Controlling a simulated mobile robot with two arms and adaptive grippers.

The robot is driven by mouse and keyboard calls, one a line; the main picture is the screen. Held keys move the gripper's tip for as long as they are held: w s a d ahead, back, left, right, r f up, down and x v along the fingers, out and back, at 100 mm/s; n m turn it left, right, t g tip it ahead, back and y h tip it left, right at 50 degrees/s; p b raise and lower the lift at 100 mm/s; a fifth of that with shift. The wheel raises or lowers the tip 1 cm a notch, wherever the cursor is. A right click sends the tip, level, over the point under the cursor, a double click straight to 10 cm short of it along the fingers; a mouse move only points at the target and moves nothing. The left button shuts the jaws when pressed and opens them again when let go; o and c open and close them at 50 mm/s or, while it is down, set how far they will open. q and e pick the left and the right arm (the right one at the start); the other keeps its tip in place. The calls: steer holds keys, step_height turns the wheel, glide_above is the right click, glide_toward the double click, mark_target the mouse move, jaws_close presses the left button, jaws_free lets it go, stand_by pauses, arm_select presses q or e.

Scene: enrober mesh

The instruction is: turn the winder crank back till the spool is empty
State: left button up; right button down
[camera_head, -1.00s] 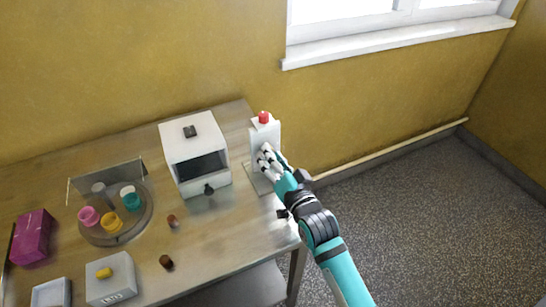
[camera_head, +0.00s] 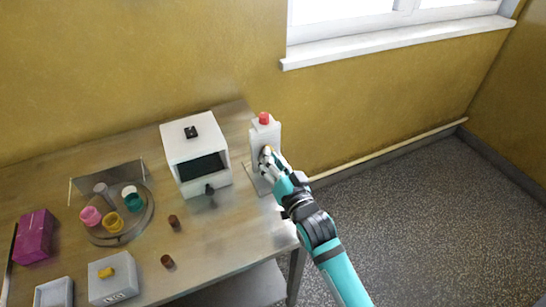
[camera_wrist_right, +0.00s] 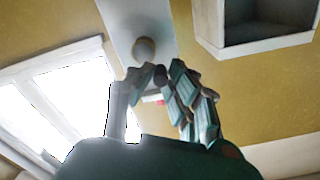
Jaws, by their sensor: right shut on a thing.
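The winder is a white upright stand (camera_head: 266,137) with a red top at the right end of the table. My right gripper (camera_head: 268,160) is at the front of the stand, low on its face. In the right wrist view, the fingers of the right gripper (camera_wrist_right: 161,88) are closed around a small dark knob (camera_wrist_right: 160,74), the crank handle. It sits just beside a round pale hub (camera_wrist_right: 143,49) on the white stand (camera_wrist_right: 128,22). The fingers hide most of the crank, and I cannot make out how much is on the spool. My left gripper is not in view.
A white box with a dark opening (camera_head: 196,150) stands left of the winder. A round tray (camera_head: 139,232) with coloured cups, a magenta box (camera_head: 34,237), a grey box with a yellow button (camera_head: 113,281) and small brown pieces (camera_head: 173,221) are farther left.

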steer(key=n, duration=0.2)
steer(key=n+p, duration=0.1)
steer(key=n, duration=0.2)
steer(key=a+f+n, duration=0.1)
steer(key=n, duration=0.1)
steer(key=shift+s+f, duration=0.1)
steer(key=shift+s, duration=0.1)
steer(key=n, duration=0.3)
steer(key=shift+a+f, duration=0.1)
steer(key=shift+f, duration=0.25)
steer(key=n, duration=0.2)
steer(key=f+n, duration=0.1)
steer(key=n, duration=0.2)
steer(key=shift+f+n, duration=0.2)
steer(key=shift+n, duration=0.1)
steer(key=n, duration=0.1)
steer(key=n+b, duration=0.1)
steer(key=shift+f+n, duration=0.3)
steer(key=shift+w+d+f+n, duration=0.1)
steer(key=shift+d+f+n, duration=0.1)
steer(key=shift+n, duration=0.7)
steer(key=shift+w+d+f+n, duration=0.1)
steer(key=shift+d+n, duration=0.1)
steer(key=shift+n, duration=0.7)
